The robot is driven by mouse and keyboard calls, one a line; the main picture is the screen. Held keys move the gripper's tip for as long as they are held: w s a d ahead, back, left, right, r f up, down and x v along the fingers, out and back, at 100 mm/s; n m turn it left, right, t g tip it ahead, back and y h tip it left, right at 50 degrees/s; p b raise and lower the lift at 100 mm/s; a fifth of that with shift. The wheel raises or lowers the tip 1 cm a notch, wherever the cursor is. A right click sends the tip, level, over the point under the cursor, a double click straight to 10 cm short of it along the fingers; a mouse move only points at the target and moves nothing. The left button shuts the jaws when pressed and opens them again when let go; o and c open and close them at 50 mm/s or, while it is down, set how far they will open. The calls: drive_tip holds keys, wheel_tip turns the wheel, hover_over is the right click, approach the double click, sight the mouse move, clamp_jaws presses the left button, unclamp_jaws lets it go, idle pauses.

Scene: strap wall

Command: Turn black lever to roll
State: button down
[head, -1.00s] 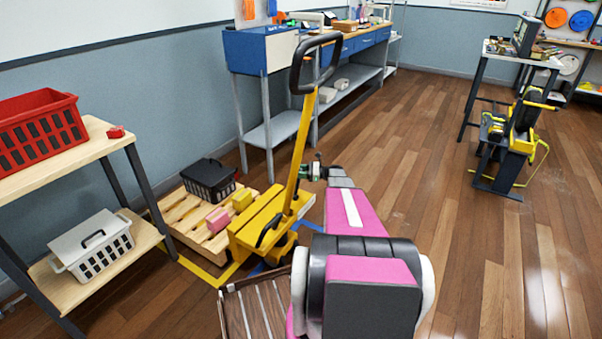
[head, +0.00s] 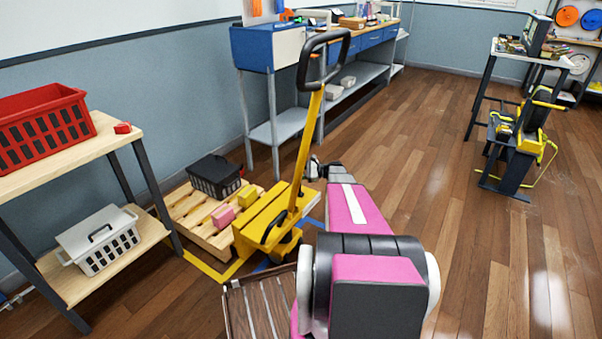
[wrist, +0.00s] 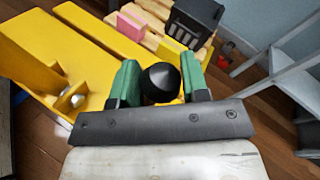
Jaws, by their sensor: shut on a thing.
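A yellow pallet jack (head: 265,222) stands at the pallet, its tall mast tilted up to a black loop handle (head: 322,60). In the wrist view, my gripper (wrist: 158,85) is shut on the black lever, whose rounded dark end (wrist: 160,82) sits between the two green finger pads. The jack's yellow body (wrist: 60,60) lies below and left of it. In the head view my gripper (head: 314,168) is small, just right of the mast, and the lever's end cannot be made out there. The rest of the lever is hidden behind the gripper.
A wooden pallet (head: 190,215) carries a black crate (head: 214,176) and pink and yellow blocks. A shelf (head: 105,140) with red (head: 45,125) and white baskets (head: 100,240) stands left. A blue workbench (head: 268,48) stands behind.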

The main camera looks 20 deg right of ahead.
drive_tip(key=c, duration=0.6)
unclamp_jaws()
drive_tip(key=shift+f, duration=0.1)
drive_tip(key=v, duration=1)
drive_tip(key=shift+s+d, duration=0.2)
drive_tip(key=shift+d, duration=0.1)
